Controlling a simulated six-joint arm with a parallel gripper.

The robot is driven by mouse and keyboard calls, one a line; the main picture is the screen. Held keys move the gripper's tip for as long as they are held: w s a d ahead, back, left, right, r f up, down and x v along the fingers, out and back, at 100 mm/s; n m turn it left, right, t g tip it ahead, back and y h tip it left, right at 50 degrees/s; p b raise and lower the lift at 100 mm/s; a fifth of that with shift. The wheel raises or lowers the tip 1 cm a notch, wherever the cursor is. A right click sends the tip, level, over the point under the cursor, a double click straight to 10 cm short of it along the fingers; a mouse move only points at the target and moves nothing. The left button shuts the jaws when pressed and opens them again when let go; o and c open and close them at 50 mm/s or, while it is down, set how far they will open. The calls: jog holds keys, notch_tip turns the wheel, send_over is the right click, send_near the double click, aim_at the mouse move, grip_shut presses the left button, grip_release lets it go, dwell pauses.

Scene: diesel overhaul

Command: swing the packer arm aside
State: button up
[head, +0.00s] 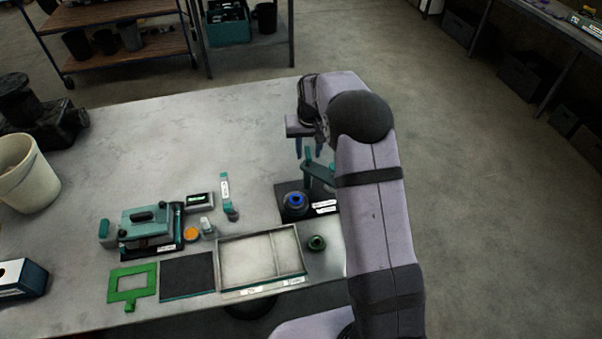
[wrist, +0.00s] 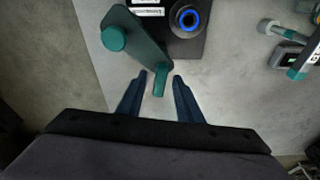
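The packer arm (wrist: 140,38) is a teal bar with a round pivot cap at one end and an upright teal peg (wrist: 160,78) at the other. In the head view, the packer arm (head: 320,172) is partly hidden behind my own arm. It stands at the dark base plate (head: 284,190), which carries a black cup with a blue ring (head: 295,199). In the wrist view the bar lies beside the blue ring, not over it. My gripper (wrist: 158,82) is open, with its blue fingers on either side of the peg and visible gaps between. Contact is not visible.
A shallow two-part tray (head: 262,259), a green ring (head: 317,243) and a teal-handled tool (head: 228,195) lie nearby. A teal fixture (head: 145,226) and a green frame (head: 132,284) stand further left. The table's back middle is clear.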

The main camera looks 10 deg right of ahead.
jog(key=shift+r+p, duration=1.45)
jog(key=shift+r, duration=0.95)
jog(key=shift+r, duration=0.15)
jog(key=shift+r+p, duration=0.75)
jog(key=shift+r, duration=1.1)
